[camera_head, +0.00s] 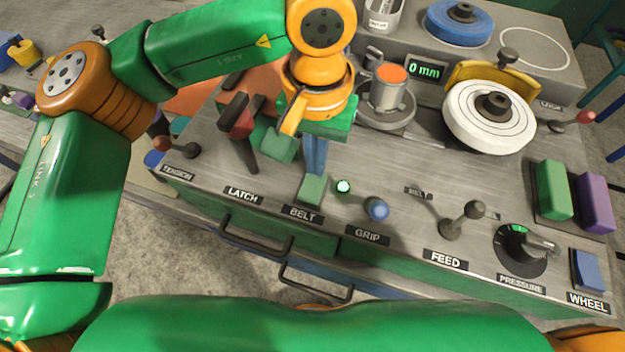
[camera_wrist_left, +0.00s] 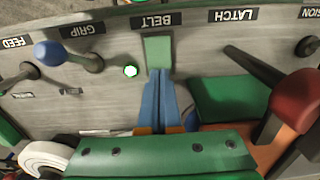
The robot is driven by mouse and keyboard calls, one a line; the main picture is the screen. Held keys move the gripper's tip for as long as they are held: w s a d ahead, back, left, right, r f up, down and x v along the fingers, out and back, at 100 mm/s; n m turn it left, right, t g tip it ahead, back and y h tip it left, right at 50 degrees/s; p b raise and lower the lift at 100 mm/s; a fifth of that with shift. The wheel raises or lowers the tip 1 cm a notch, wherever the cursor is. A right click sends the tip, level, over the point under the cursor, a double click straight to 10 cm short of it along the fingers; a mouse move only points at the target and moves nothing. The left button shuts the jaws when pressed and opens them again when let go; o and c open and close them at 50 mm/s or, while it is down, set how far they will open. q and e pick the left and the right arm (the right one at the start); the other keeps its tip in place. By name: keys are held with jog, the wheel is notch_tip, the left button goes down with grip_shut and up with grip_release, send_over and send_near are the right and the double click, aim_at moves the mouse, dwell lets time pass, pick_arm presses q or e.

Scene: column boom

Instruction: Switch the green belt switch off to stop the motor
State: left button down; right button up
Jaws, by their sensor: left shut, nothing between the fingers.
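The green belt switch (camera_head: 312,190) is a small green rocker above the BELT label on the sloped grey panel. It also shows in the left wrist view (camera_wrist_left: 158,52). A round lamp (camera_head: 343,186) just right of it glows whitish green; it shows in the left wrist view (camera_wrist_left: 130,71) too. My left gripper (camera_head: 315,168) points down at the switch, its blue fingers (camera_wrist_left: 160,78) shut together and empty. The fingertips are right at the switch's far edge; I cannot tell whether they touch it. My right gripper is not in view.
The red-topped LATCH lever (camera_head: 238,120) stands close left of the fingers. The blue GRIP knob (camera_head: 377,208) and grey FEED lever (camera_head: 462,220) are to the right. A white wheel (camera_head: 475,125) and an orange-topped cylinder (camera_head: 390,85) are behind. Drawer handles (camera_head: 255,235) stick out in front.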

pick_arm(q)
jog(key=shift+f+b, duration=0.85)
jog(key=shift+f, duration=0.1)
dwell(0.9)
jog(key=shift+r, duration=0.1)
notch_tip(320, 180, up, 7)
jog(key=p, duration=0.6)
